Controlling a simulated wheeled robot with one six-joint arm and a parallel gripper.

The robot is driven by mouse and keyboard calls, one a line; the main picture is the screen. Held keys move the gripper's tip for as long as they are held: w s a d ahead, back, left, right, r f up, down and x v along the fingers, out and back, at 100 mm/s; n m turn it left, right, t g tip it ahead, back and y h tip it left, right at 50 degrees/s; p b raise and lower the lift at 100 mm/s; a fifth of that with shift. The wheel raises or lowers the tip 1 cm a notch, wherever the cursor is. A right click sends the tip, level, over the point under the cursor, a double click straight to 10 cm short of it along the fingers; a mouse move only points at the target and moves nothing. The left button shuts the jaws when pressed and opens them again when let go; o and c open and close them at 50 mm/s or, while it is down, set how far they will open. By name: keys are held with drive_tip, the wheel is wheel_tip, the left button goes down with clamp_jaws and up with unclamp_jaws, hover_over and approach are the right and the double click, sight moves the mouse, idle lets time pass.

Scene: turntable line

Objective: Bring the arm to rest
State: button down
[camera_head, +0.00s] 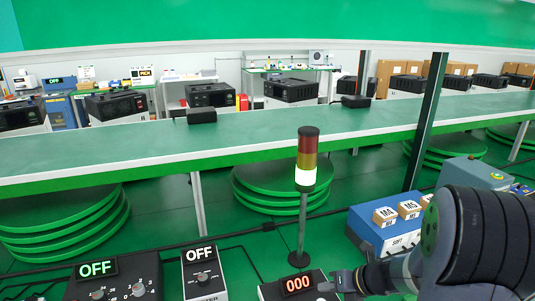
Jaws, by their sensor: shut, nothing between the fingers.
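My arm comes in from the lower right. My gripper (337,284) is at the bottom, right of the middle, pointing left. Its fingers are small in the picture and look closed, with nothing seen between them. Its tip is beside the black box with the red "000" display (298,284); I cannot tell whether they touch.
A signal tower (307,158), lit at its lower part, stands behind the display. A blue box (385,232) with small labelled boxes stands behind my arm. Control boxes reading OFF (97,268) stand lower left. A long green table (250,138) crosses behind.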

drive_tip(key=shift+r+p, duration=2.5)
drive_tip(key=shift+r, duration=0.2)
drive_tip(key=shift+f, duration=0.2)
wheel_tip(320, 180, down, 5)
drive_tip(key=b, duration=0.6)
drive_tip(key=shift+f, duration=0.15)
drive_tip(key=r+p, duration=0.1)
drive_tip(key=p, duration=0.2)
drive_tip(key=shift+r, duration=0.2)
drive_tip(key=shift+f+b, duration=0.8)
drive_tip(key=shift+f, duration=0.05)
drive_tip(key=shift+b, duration=0.75)
